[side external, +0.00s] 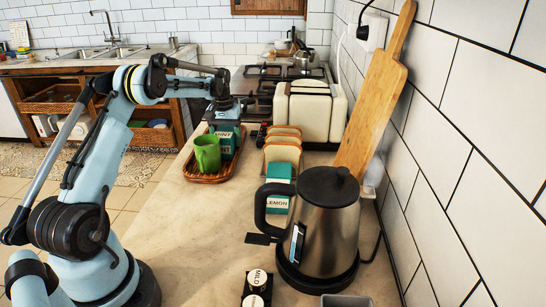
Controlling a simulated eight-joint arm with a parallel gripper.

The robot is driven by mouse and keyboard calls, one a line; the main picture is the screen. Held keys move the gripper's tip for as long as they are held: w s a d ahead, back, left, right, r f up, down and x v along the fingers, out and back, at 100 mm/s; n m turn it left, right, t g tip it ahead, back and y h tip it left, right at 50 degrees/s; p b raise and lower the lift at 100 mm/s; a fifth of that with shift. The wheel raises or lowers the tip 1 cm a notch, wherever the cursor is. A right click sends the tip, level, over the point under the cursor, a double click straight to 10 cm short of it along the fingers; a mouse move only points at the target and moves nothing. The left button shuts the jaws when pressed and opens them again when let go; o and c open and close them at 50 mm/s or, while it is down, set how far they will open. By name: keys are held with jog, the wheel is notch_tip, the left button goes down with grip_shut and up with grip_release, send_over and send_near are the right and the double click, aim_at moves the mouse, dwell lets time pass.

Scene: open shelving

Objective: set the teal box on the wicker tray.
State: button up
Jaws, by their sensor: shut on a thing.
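My gripper (224,121) points down at the far end of the counter and is shut on a teal box (227,146) with MINT lettering. The box is upright, over or on the right part of the wicker tray (207,178). I cannot tell whether its base touches the tray. A green mug (207,153) stands on the tray, just left of the box, and hides part of it. The fingertips are small and partly merge with the box's top.
A teal and white LEMON box (277,205) stands nearer, behind the kettle (325,225). Toast slices (283,143) stand right of the tray, before a cream toaster (310,110). A cutting board (375,105) leans on the wall. The counter's left front is clear.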

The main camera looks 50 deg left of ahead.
aim_at(225, 130)
jog(key=shift+f, duration=0.2)
jog(key=shift+f, duration=0.15)
jog(key=o, duration=1)
jog(key=shift+o, duration=0.2)
jog(key=shift+w+f, duration=0.1)
jog(key=shift+w+d, duration=0.1)
jog(key=shift+d, duration=0.05)
jog(key=r, duration=1.3)
jog(key=shift+s, duration=0.2)
notch_tip(225, 130, down, 13)
jog(key=shift+r, duration=0.2)
